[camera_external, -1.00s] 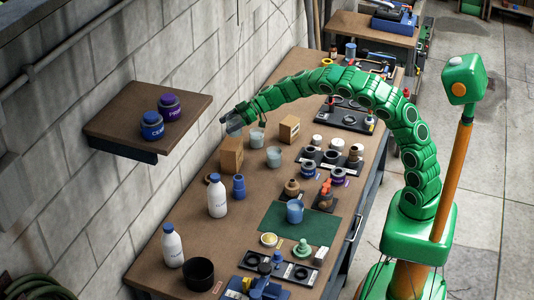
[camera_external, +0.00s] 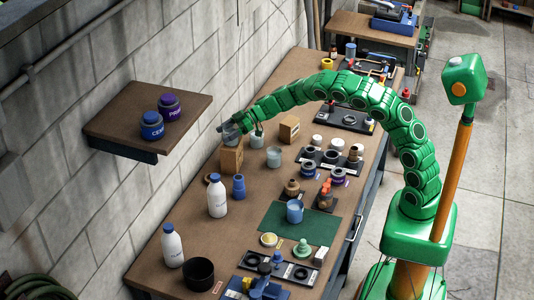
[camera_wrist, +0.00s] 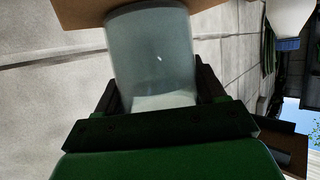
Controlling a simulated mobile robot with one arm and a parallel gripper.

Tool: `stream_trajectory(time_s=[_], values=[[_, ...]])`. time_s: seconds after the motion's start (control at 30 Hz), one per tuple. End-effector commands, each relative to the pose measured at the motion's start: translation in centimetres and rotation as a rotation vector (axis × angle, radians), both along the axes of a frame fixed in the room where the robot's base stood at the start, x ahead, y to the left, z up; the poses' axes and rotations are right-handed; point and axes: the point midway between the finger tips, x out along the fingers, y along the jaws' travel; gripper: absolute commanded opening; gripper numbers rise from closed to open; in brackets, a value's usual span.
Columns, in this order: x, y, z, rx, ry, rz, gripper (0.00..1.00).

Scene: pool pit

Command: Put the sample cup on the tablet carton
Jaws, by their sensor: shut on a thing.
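My gripper (camera_external: 236,127) is shut on a clear, slightly bluish sample cup (camera_wrist: 152,60), which sits between the two dark fingers in the wrist view. In the external view the held cup (camera_external: 229,132) is at the top of a brown tablet carton (camera_external: 231,161) near the wall. A brown surface, apparently this carton (camera_wrist: 85,12), lies right at the cup's far end in the wrist view. I cannot tell whether they touch. The gripper partly hides the cup in the external view.
Two similar cups stand right of the carton, one (camera_external: 257,140) partly under my arm, the other (camera_external: 274,157) nearer. Another brown box (camera_external: 289,129) stands farther right. A blue container (camera_external: 238,187) and white bottle (camera_external: 217,197) stand in front. A wall shelf (camera_external: 120,118) is left.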

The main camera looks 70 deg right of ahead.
Motion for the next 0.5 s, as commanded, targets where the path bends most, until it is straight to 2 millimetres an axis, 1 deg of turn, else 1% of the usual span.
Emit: stream_trajectory(time_s=[0.07,0.1,0.23,0.5], values=[[0.00,-0.01,-0.15,0.000,0.000,0.000,0.33],[0.00,-0.01,-0.15,0.000,0.000,0.000,0.74],[0.00,0.00,-0.12,0.000,0.000,0.000,0.94],[0.00,-0.01,-0.09,0.000,0.000,0.000,0.95]])
